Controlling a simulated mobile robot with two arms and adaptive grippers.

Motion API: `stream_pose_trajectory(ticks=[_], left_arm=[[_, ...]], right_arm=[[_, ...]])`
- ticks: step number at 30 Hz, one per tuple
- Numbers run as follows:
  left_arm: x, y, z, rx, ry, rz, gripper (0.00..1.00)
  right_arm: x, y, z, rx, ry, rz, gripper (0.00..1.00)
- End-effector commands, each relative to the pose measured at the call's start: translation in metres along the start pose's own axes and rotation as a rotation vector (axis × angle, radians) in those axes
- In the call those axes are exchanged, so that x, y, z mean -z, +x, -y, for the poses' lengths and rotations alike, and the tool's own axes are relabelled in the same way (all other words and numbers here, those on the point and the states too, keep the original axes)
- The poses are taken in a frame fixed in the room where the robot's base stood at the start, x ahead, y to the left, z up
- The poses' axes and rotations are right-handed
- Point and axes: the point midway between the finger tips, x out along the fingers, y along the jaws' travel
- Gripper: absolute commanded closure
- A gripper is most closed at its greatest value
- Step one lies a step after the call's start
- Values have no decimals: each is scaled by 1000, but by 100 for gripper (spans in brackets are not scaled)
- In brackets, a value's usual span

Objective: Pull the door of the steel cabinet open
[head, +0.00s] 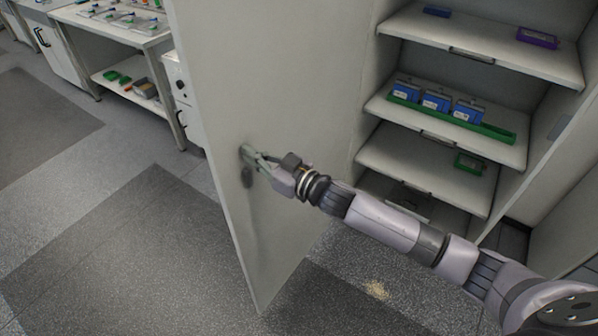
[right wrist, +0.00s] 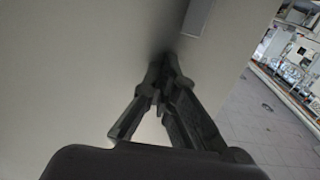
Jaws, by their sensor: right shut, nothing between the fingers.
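The steel cabinet's door (head: 275,85) stands wide open, swung out to the left of the cabinet, so the shelves (head: 405,160) inside show. My right gripper (head: 246,155) is at the inner face of the door near its free edge. Its fingers are shut with nothing between them. In the right wrist view the shut fingertips (right wrist: 163,62) are at or very near the pale door panel (right wrist: 70,70); I cannot tell whether they touch. A grey rectangular piece (right wrist: 197,17) shows on the panel above them. My left gripper is not in view.
The cabinet shelves hold blue boxes in a green tray (head: 503,135), a purple box (head: 537,38) and a green item (head: 469,162). A white workbench (head: 95,22) with a lower shelf stands at the back left. The floor left of the door is clear.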

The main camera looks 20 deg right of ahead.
Motion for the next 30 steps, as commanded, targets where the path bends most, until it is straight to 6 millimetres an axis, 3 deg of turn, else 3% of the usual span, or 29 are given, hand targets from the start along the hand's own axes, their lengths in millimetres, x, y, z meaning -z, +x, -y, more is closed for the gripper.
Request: stream_pose_trajectory(ticks=[12,18,23,30], left_arm=[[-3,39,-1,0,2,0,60],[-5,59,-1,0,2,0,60],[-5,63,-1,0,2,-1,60],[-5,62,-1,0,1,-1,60]], right_arm=[[-4,97,1,-145,0,-7,100],[-3,133,1,-198,0,0,100],[-2,145,2,-215,3,8,100],[0,146,2,-217,1,9,100]])
